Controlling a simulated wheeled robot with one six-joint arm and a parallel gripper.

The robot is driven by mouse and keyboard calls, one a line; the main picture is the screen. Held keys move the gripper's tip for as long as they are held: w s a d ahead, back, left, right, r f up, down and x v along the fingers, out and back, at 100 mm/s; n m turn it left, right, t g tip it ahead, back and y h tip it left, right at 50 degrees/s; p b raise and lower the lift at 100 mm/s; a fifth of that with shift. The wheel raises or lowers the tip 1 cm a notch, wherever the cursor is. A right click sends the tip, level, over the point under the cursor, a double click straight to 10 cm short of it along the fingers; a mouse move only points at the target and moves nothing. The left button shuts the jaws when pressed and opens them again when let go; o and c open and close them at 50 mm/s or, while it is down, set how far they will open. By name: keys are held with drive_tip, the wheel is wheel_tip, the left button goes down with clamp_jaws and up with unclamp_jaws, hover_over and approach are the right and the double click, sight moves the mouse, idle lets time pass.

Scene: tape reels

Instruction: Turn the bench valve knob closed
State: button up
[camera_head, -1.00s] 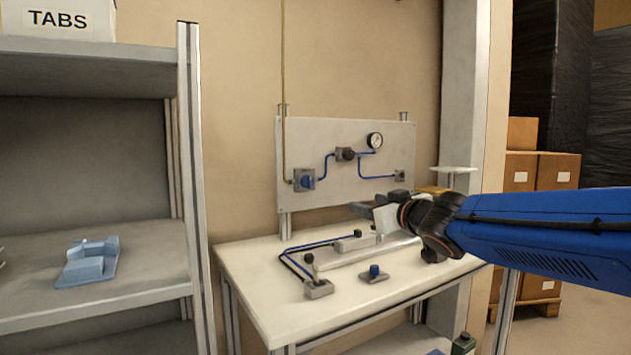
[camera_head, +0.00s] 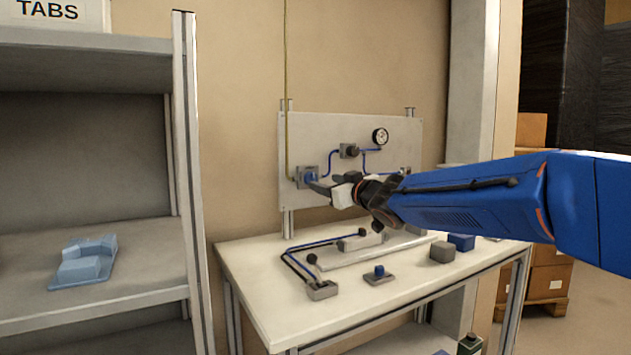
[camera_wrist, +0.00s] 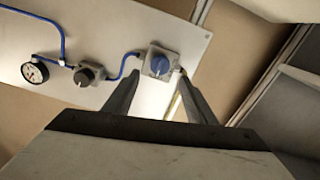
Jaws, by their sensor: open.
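A blue valve knob on a square grey plate (camera_wrist: 159,64) is fixed to the left part of the upright white panel (camera_head: 300,130). In the head view the knob (camera_head: 309,173) is partly hidden by my gripper's fingers. My gripper (camera_head: 314,184) is open and points at the knob. In the wrist view the two fingertips (camera_wrist: 158,80) stand on either side of the knob's lower part, with nothing held between them. I cannot tell whether the fingers touch the knob. The knob's turned position is not clear.
A dark regulator (camera_head: 349,151) and a round gauge (camera_head: 380,136) sit on the panel to the right, joined by blue tubing. The bench (camera_head: 255,275) below carries a lever, a blue push button (camera_head: 379,271) and small blocks. A shelf post (camera_head: 188,150) stands at the left.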

sight(314, 179)
drive_tip(key=x, duration=0.7)
drive_tip(key=shift+w+a, duration=0.1)
drive_tip(key=shift+c, duration=0.2)
drive_tip(key=c, duration=1)
